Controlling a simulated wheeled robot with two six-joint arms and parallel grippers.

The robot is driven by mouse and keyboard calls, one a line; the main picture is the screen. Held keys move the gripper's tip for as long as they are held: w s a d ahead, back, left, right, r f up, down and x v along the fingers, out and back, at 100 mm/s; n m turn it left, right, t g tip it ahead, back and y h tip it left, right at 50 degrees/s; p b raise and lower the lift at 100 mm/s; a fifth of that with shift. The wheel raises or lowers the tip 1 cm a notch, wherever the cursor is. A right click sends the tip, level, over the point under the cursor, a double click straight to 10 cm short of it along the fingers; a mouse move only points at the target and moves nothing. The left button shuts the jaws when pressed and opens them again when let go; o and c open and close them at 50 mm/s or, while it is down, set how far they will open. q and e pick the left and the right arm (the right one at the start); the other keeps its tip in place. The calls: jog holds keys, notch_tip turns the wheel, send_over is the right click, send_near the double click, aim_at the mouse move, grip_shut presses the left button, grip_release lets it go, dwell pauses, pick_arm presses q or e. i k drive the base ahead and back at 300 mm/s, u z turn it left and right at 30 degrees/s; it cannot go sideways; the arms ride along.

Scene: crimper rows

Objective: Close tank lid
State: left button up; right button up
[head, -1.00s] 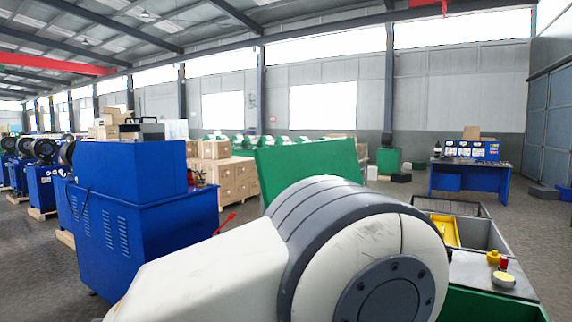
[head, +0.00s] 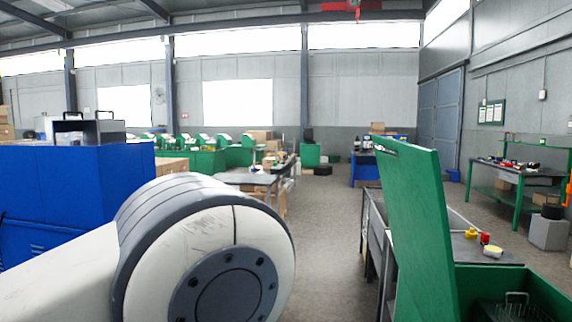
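The tank lid (head: 418,235) is a tall green panel in the right half of the head view. It stands raised, tilted a little, with a slot near its top edge. The green tank (head: 525,280) is at the lower right, open at the top on the side I can see. A dark rack-like part with a handle shows inside it. The lid's lower end and part of the tank are cut off by the frame. One of my arms crosses the lower left, apart from the lid in the picture. Neither gripper is in view.
A grey bench top (head: 462,245) behind the lid carries small yellow and red parts. A large blue machine (head: 65,195) stands at the left. A green workbench (head: 525,180) is at the far right. Grey floor (head: 325,235) is clear in the middle.

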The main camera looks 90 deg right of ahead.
aim_at(410, 173)
jog(key=i, duration=0.75)
jog(key=z, duration=3.7)
jog(key=i, duration=0.5)
